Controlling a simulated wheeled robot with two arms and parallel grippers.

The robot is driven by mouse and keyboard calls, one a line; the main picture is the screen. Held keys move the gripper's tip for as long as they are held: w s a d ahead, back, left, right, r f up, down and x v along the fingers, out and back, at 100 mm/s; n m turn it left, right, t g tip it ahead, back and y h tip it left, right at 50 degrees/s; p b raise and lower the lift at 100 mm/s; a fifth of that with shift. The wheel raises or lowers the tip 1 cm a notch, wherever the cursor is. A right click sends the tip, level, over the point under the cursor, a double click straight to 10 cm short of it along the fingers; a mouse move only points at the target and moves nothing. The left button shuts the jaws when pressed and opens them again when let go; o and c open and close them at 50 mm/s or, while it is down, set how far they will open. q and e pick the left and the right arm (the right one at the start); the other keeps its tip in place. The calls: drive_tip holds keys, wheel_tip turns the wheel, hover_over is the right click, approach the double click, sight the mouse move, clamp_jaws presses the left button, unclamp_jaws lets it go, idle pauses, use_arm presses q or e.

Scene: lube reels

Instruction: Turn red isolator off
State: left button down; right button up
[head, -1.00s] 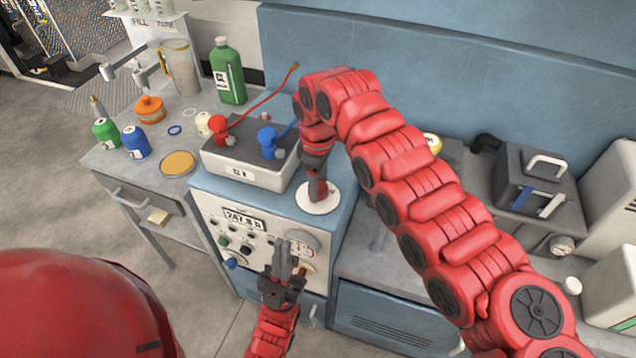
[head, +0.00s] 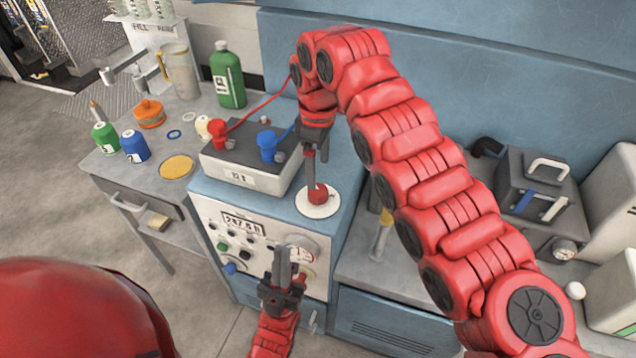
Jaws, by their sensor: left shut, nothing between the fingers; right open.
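The red isolator (head: 317,195) is a small red knob on a round white plate (head: 331,208), on top of the blue cabinet. My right gripper (head: 316,174) points down over it from above, with its fingers open. Its fingertips end close to the knob's top; I cannot tell whether they touch it. My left gripper (head: 281,254) is shut and empty, pointing up in front of the control panel (head: 233,252). It hides part of the panel beside the round gauge.
A grey battery box (head: 240,177) with red and blue terminal clamps stands left of the isolator. Bottles and lids crowd the left bench. A yellow-handled tool (head: 382,235) and a dark box (head: 535,185) stand to the right.

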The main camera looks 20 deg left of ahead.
wheel_tip(320, 180, up, 5)
wheel_tip(320, 180, up, 5)
drive_tip(key=p, duration=0.6)
hover_over(317, 189)
drive_tip(key=shift+d+r, duration=0.1)
drive_tip(key=shift+r, duration=0.1)
